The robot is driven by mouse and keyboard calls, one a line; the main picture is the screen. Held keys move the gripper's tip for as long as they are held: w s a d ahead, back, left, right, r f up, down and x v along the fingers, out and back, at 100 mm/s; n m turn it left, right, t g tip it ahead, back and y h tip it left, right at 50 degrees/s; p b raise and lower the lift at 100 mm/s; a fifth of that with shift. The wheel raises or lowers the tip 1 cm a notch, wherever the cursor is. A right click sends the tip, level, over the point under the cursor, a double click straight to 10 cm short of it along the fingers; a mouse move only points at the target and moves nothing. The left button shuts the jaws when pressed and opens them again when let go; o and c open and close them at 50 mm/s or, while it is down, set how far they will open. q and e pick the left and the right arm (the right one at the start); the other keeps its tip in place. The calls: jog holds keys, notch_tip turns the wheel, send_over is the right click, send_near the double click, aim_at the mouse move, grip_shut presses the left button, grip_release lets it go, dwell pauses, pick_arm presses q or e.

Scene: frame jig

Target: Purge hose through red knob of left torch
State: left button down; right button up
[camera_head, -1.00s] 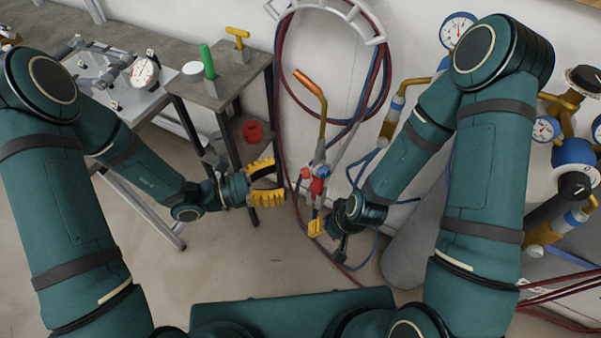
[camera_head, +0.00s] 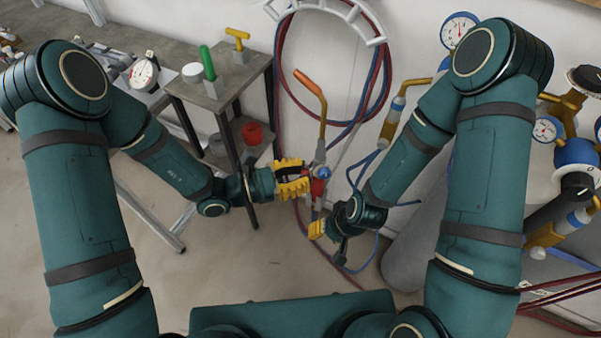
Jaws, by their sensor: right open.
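The torch (camera_head: 322,122) hangs upright in front of the wall, with a copper tip, a brass neck and a grey body. A blue knob (camera_head: 325,172) and a red knob (camera_head: 318,187) sit on its lower body. My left gripper (camera_head: 306,176) has yellow fingers spread apart, tips just left of the red knob; I cannot tell whether they touch it. The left gripper partly hides the red parts there. My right gripper (camera_head: 318,230) is below the knobs, by the lower torch and hoses; its arm hides part of it.
Red and blue hoses (camera_head: 278,85) loop on a white wall hanger (camera_head: 345,12). A small table (camera_head: 225,85) with green-handled and yellow-handled tools stands left, a red pot (camera_head: 252,133) on its lower shelf. A grey cylinder (camera_head: 410,250) and gauges (camera_head: 459,30) stand right.

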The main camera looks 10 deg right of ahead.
dwell(0.3)
pick_arm(q)
jog(key=shift+r+n+p, duration=0.15)
jog(key=shift+n+p, duration=0.75)
jog(key=shift+p, duration=0.15)
jog(key=n+p, duration=0.3)
jog(key=shift+w+n, duration=0.1)
jog(key=shift+n, duration=0.2)
jog(key=n+p, duration=0.3)
jog(key=n, duration=0.1)
jog(key=shift+p, duration=0.35)
jog(key=shift+f+n+p, duration=0.2)
jog(key=shift+n+p, duration=0.9)
jog(key=shift+n, duration=1.1)
jog(key=c, duration=0.7)
grip_release()
jog(key=shift+c, duration=0.2)
